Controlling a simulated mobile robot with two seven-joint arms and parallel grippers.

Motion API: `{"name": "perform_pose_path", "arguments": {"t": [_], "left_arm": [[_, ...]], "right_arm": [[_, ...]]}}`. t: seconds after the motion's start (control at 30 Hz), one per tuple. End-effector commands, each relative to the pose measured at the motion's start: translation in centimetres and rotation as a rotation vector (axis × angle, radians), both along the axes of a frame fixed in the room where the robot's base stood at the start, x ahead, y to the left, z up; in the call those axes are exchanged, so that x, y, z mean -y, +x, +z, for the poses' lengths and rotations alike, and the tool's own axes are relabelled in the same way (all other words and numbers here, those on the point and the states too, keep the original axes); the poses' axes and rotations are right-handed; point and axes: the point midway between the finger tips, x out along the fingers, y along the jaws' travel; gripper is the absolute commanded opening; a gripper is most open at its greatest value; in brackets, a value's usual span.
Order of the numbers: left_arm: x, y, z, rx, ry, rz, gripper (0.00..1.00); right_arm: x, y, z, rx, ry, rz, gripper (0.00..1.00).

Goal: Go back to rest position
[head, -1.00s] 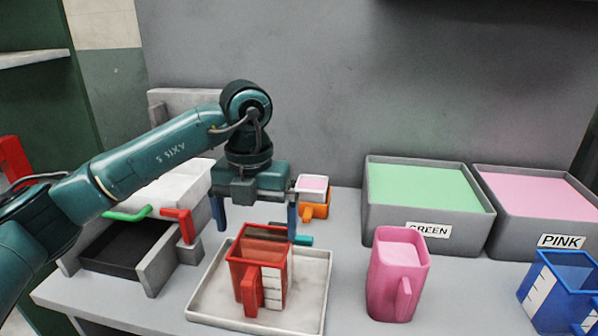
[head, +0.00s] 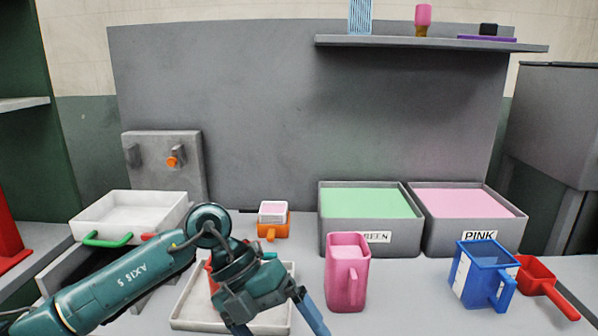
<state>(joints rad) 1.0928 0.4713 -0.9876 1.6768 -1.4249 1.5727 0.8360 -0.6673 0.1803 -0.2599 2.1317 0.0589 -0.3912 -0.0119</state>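My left gripper (head: 278,327) is low in the head view, in front of the white tray (head: 188,307). Its blue fingers are spread apart and I see nothing between them, though the lower ends are cut off by the frame edge. The red measuring cup (head: 211,278) in the tray is mostly hidden behind my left arm. My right gripper is not in view.
A pink pitcher (head: 346,280) stands right of the tray. A blue cup (head: 484,270) and red scoop (head: 537,277) are further right. Green (head: 368,236) and pink (head: 475,240) foam bins stand behind.

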Motion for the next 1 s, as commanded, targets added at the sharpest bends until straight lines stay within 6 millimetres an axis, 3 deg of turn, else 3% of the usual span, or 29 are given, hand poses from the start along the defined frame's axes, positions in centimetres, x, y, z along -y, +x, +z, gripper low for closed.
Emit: {"name": "perform_pose_path", "arguments": {"t": [0.1, 0.27, 0.4, 0.53, 0.67, 0.77, 0.9, 1.0], "left_arm": [[4.3, -3.4, 0.6, -0.136, -0.307, -0.013, 1.0], [8.1, -5.6, 4.2, -0.342, -0.796, 0.128, 1.0], [7.7, -4.1, 6.7, -0.511, -1.156, 0.412, 1.0], [4.7, -1.0, 5.7, -0.655, -1.38, 0.794, 1.0], [0.0, 1.1, 0.8, -0.783, -1.462, 1.253, 1.0], [-3.9, 0.7, -5.1, -0.876, -1.414, 1.629, 1.0], [-8.3, -3.2, -13.4, -0.986, -1.216, 2.074, 1.0], [-10.2, -6.7, -17.6, -1.046, -1.055, 2.283, 1.0]], "right_arm": [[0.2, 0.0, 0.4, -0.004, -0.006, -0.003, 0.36], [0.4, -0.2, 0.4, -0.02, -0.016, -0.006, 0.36], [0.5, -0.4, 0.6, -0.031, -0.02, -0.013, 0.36], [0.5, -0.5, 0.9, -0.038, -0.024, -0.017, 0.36], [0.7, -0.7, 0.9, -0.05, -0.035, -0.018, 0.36], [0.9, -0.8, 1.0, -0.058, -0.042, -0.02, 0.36], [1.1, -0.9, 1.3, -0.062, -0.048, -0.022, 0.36], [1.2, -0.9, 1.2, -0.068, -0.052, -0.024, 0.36]]}}
